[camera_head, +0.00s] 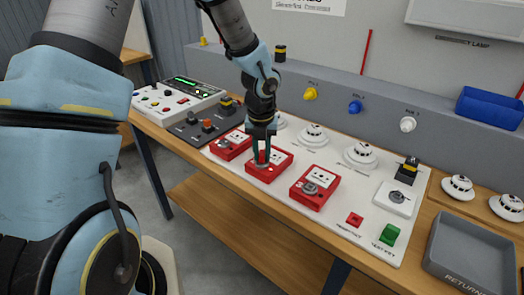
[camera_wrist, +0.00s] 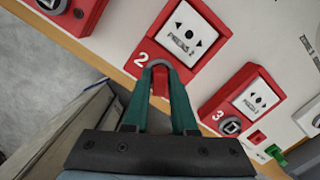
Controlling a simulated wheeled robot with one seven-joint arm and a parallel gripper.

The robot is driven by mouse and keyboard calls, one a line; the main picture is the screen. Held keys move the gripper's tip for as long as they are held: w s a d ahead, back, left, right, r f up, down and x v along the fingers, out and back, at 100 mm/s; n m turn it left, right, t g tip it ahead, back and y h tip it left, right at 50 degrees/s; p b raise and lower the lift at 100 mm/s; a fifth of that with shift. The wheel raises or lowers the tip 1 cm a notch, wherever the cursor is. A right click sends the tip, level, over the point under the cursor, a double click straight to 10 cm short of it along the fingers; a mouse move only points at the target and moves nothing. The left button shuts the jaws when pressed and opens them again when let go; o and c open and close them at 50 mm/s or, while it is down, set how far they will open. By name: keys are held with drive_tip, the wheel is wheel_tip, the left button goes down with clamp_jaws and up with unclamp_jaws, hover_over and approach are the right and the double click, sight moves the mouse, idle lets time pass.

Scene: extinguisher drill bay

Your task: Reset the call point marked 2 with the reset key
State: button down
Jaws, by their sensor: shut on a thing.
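The call point marked 2 (camera_wrist: 212,52) is a red box with a white "PRESS 2" face in the wrist view. It is the middle of three red boxes in the head view (camera_head: 283,166). My gripper (camera_head: 262,156) is over its near part, pointing down. In the wrist view, the green fingers of my gripper (camera_wrist: 160,75) are shut on a small red piece, the reset key (camera_wrist: 160,83). The key is at the round grey lock on the box's lower edge. I cannot tell how deep it sits; its tip is hidden.
Call point 3 (camera_head: 315,187) stands right of it and another red call point (camera_head: 230,145) left. White round detectors (camera_head: 313,134) line the back of the white board. A grey returns tray (camera_head: 440,255) is at the right. A control panel (camera_head: 177,100) is at the left.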

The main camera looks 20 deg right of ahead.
drive_tip(key=shift+m+p, duration=1.1)
drive_tip(key=shift+p, duration=0.1)
idle(0.6)
drive_tip(key=shift+n+b, duration=0.35)
drive_tip(key=shift+n, duration=1.85)
drive_tip(key=shift+b, duration=0.3)
